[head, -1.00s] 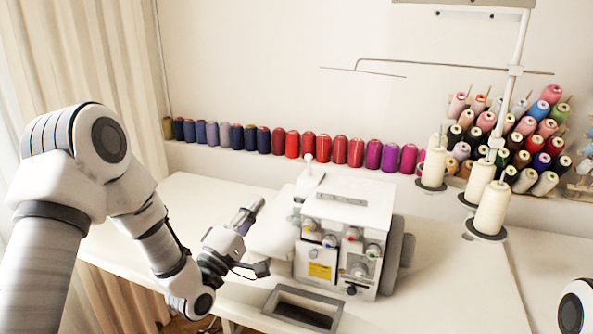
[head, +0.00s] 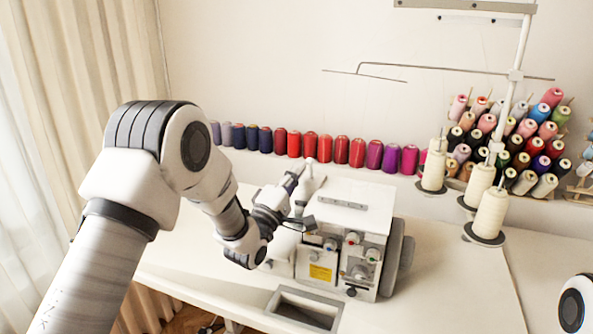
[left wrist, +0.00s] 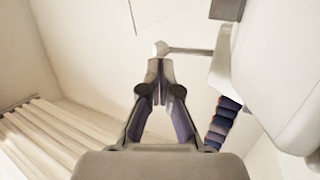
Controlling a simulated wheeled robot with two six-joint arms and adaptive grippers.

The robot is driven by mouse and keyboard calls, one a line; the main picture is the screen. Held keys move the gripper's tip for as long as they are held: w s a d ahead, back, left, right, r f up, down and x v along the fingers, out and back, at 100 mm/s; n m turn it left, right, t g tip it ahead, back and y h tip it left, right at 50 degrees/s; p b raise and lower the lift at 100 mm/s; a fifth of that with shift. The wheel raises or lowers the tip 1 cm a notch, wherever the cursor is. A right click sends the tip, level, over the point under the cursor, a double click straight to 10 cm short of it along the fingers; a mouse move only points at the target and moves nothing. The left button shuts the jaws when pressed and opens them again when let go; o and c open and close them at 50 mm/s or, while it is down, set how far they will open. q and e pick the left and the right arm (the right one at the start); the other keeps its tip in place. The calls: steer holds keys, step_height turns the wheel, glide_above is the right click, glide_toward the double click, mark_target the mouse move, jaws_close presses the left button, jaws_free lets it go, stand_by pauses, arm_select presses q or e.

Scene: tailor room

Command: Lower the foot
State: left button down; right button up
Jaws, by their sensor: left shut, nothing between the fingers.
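The white overlock sewing machine (head: 345,225) stands on the table, with coloured dials on its front. A white round-topped part (head: 310,166) rises at its back left. My left gripper (head: 298,170) is shut and empty, at the machine's left side close to this part. In the left wrist view, the shut fingertips (left wrist: 160,66) are just below the round end of a thin lever (left wrist: 185,50), which runs right to the white machine body (left wrist: 285,70). I cannot tell whether they touch. The presser foot is hidden behind my gripper and arm. My right gripper is out of view.
Cream thread cones (head: 491,214) stand on a thread stand right of the machine. Coloured spools (head: 325,148) line the back ledge. A rectangular opening (head: 303,309) lies in front of the machine. The white table (head: 450,290) is clear at front right.

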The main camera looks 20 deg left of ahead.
arm_select(q)
steer(key=shift+w+r+g+p, duration=0.1)
steer(key=shift+r+g+p, duration=0.15)
steer(key=shift+p, duration=0.4)
steer(key=shift+w+r+g+p, duration=0.25)
steer(key=shift+g+p, duration=0.2)
steer(key=shift+p, duration=0.5)
steer(key=w+r+g+p, duration=0.1)
steer(key=g+p, duration=0.1)
steer(key=p, duration=0.3)
steer(key=w+r+n+g+y+p, duration=0.1)
steer(key=g+p, duration=0.1)
steer(key=p, duration=0.2)
steer(key=shift+w+r+g+p, duration=0.1)
steer(key=shift+r+g+p, duration=0.05)
steer(key=shift+g+p, duration=0.25)
steer(key=shift+f+b, duration=0.35)
steer(key=shift+f, duration=0.2)
